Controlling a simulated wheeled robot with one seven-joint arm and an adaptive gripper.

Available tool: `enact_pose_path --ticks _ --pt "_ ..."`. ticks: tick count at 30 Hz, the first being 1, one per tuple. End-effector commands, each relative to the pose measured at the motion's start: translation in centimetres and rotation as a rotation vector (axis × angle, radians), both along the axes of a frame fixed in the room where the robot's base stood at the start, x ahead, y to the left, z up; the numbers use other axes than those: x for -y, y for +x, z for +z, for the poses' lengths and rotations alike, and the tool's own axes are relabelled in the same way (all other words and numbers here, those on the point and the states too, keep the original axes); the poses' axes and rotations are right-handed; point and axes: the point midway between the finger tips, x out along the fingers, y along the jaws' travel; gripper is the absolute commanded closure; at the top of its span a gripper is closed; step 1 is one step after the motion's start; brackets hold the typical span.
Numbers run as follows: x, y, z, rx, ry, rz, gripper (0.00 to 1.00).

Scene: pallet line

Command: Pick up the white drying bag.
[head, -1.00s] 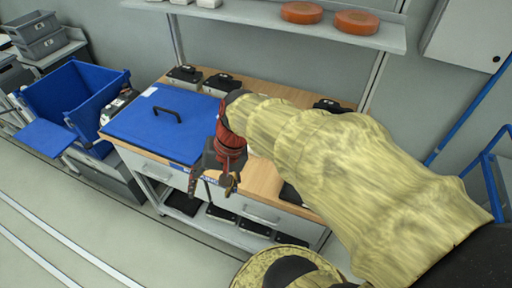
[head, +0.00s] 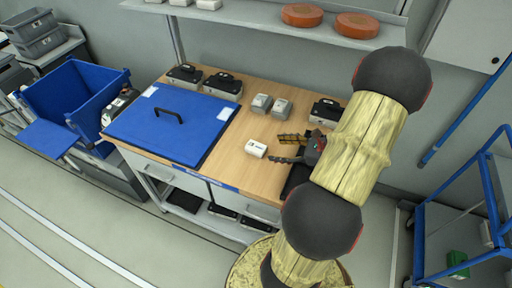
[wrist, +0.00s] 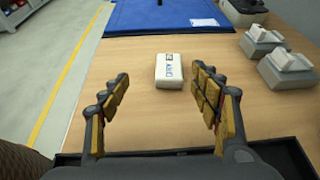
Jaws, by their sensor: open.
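The white drying bag (head: 256,149) lies on the wooden worktop, a small white block with dark print. In the wrist view the bag (wrist: 169,71) lies ahead of my gripper, between the lines of its two fingers and apart from them. My gripper (head: 283,150) is just to the right of the bag in the head view, open and empty. In the wrist view its padded fingers (wrist: 160,100) stand wide apart with bare wood between them.
A blue lid with a black handle (head: 204,132) lies left of the bag. Two grey-and-white items (head: 271,104) stand behind it. Black-and-white cases (head: 222,86) stand at the back. A dark tray edge (wrist: 285,152) lies under my gripper. Bare wood surrounds the bag.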

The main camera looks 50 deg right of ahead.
Motion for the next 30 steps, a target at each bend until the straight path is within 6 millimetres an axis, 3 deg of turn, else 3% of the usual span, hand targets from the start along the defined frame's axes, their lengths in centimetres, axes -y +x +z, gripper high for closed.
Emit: enact_pose_path --ticks 5,15,23,30 --pt "1.1 -0.2 -1.0 0.014 0.034 -0.059 0.37" --pt "0.2 4.6 -3.0 0.014 0.032 -0.058 0.37" --pt "0.0 6.2 -3.9 0.013 0.031 -0.057 0.37" --pt "-0.3 9.2 -5.4 0.013 0.032 -0.056 0.37"
